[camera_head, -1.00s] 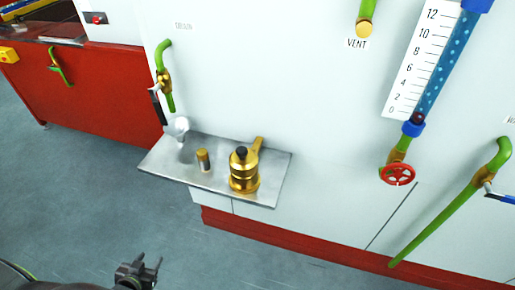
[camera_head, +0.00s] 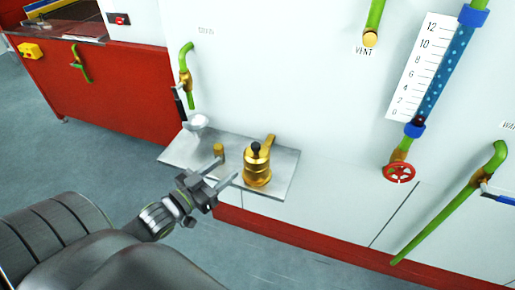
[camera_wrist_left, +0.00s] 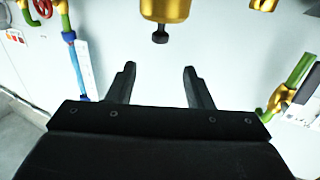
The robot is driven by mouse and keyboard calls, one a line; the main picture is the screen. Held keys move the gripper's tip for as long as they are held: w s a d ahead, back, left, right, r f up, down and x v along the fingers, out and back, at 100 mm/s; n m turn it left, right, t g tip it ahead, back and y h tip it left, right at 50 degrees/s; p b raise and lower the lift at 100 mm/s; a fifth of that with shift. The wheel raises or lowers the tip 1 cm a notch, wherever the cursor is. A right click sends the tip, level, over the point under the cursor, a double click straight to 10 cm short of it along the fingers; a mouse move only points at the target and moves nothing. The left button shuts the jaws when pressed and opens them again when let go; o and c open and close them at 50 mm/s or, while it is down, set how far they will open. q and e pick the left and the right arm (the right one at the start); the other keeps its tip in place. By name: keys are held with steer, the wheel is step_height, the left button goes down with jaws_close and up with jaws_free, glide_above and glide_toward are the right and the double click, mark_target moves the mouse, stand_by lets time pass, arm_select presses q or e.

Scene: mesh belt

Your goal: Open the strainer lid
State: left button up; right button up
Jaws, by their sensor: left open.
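The strainer is a brass pot (camera_head: 257,170) with a black knob (camera_head: 255,147) on its top and a brass arm at its back. It stands on the metal shelf (camera_head: 284,185). Whether its lid is open or closed is hard to tell at this size. My left gripper (camera_head: 225,175) is open and empty, a little left of the strainer and apart from it. In the left wrist view, the open fingers (camera_wrist_left: 157,85) point toward the strainer (camera_wrist_left: 165,10), whose black knob (camera_wrist_left: 160,36) lies ahead between them. My right gripper is not in view.
A small brass cylinder (camera_head: 219,151) and a white cup-like piece (camera_head: 197,122) are on the shelf's left part. A green pipe (camera_head: 187,62) hangs above them. A red handwheel (camera_head: 399,172) and sloping green pipe (camera_head: 450,205) are to the right.

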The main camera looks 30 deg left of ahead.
mark_target(252, 148)
arm_select(q)
steer(key=w+b, duration=0.1)
steer(key=w, duration=0.3)
steer(key=w+d+b, duration=0.1)
steer(key=w, duration=0.3)
steer(key=w+d+b, duration=0.1)
steer(key=w+b, duration=0.1)
steer(key=w, duration=0.2)
steer(key=shift+w, duration=0.5)
steer(key=shift+c, duration=0.5)
jaws_close()
